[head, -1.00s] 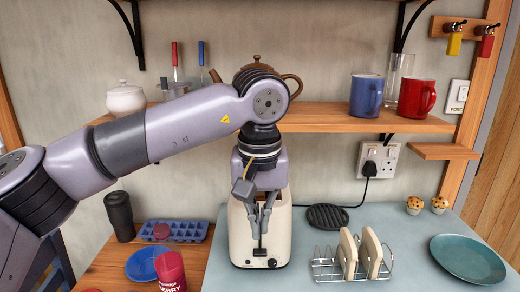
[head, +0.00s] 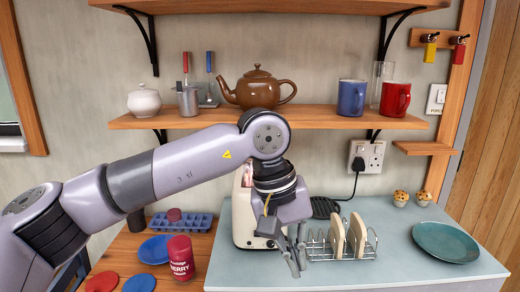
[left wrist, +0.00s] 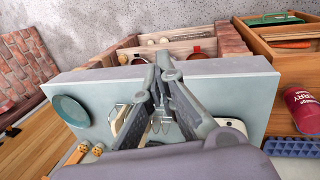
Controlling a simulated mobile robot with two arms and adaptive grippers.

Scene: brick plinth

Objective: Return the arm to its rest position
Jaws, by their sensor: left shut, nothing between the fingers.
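My left arm comes in from the left in the head view. Its gripper (head: 296,256) points down in front of the cream toaster (head: 243,230) and just left of the wire toast rack (head: 320,245). The fingers are shut with nothing between them. In the left wrist view the left gripper (left wrist: 163,122) hangs over the blue-grey counter. The toast rack holds two bread slices (head: 357,235). The arm hides part of the toaster. My right gripper is not in view.
A red jar (head: 181,258), a blue plate (head: 157,249) and a blue ice tray (head: 182,222) are on the wooden surface at left. A teal plate (head: 446,242) lies at right. The shelf (head: 310,120) above holds a brown teapot (head: 258,90) and mugs.

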